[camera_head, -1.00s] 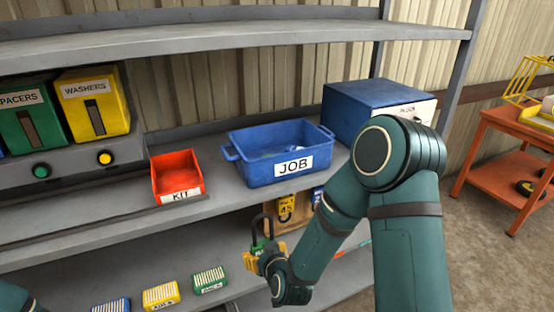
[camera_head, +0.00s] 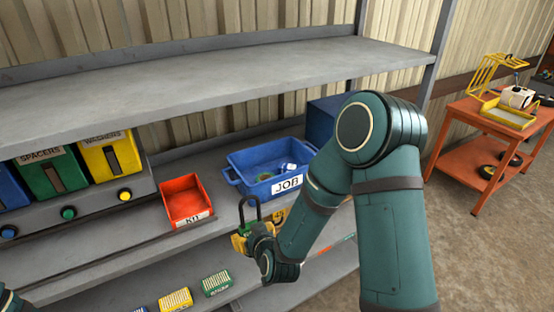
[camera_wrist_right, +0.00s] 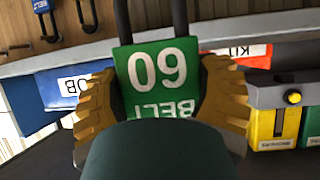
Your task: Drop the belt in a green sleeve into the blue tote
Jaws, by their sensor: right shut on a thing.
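The belt in a green sleeve (camera_head: 246,230) is held by my right gripper (camera_head: 242,240), in front of the shelf edge. Its black loop stands up above the sleeve. In the right wrist view the sleeve (camera_wrist_right: 157,78) reads 60 and BELT upside down, between the two yellow fingers of the right gripper (camera_wrist_right: 165,100). The blue tote (camera_head: 242,184), labelled JOB, stands on the middle shelf, behind and to the right of the belt. Some green and white items lie in it. The tote also shows in the right wrist view (camera_wrist_right: 48,92), at left. My left gripper is out of view.
A red KIT bin (camera_head: 184,197) stands left of the tote. A blue box (camera_head: 325,125) is behind my right arm. Dispensers, such as the yellow WASHERS one (camera_head: 110,155), stand at left. The upper shelf (camera_head: 220,80) overhangs. Small packs (camera_head: 216,283) lie on the lower shelf.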

